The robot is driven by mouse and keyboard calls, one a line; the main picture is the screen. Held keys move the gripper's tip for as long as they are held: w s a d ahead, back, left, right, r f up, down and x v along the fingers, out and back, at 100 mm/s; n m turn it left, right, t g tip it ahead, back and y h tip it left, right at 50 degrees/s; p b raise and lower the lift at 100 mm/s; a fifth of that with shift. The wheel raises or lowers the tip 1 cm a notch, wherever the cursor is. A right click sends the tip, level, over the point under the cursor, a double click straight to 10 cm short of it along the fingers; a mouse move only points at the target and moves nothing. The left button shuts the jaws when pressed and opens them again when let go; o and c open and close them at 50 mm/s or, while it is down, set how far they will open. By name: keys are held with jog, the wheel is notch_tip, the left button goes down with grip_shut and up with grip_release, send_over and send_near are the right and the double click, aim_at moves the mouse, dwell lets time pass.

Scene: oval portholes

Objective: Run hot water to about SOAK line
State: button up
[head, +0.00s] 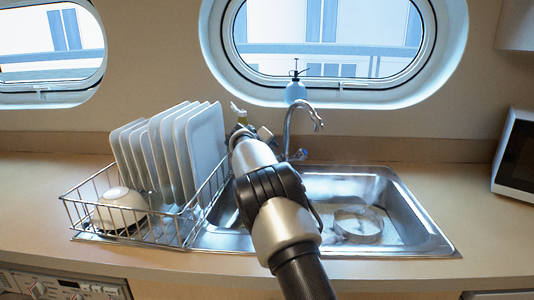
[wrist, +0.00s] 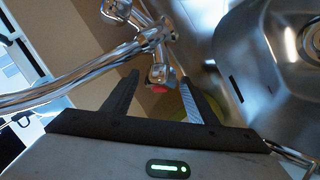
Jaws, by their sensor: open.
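The chrome tap (head: 290,125) stands behind the steel sink (head: 425,235), its spout curving over the basin. In the wrist view the tap (wrist: 75,82) fills the upper left. A tap handle with a red mark (wrist: 158,75) lies between the fingers of my gripper (wrist: 160,78), which is open; I cannot tell whether a finger touches it. In the head view my arm hides this handle and most of the gripper. A round, shallow-looking vessel or ring (head: 358,225) is in the basin.
A wire dish rack (head: 150,232) with several white plates (head: 205,140) and a bowl (head: 118,210) stands left of the sink. A blue pump bottle (head: 296,91) is behind the tap. A microwave (head: 518,160) is at the right. The counter between sink and microwave is clear.

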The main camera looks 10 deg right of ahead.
jog(key=v, duration=1.7)
jog(key=shift+s, duration=0.2)
jog(key=shift+r, duration=0.1)
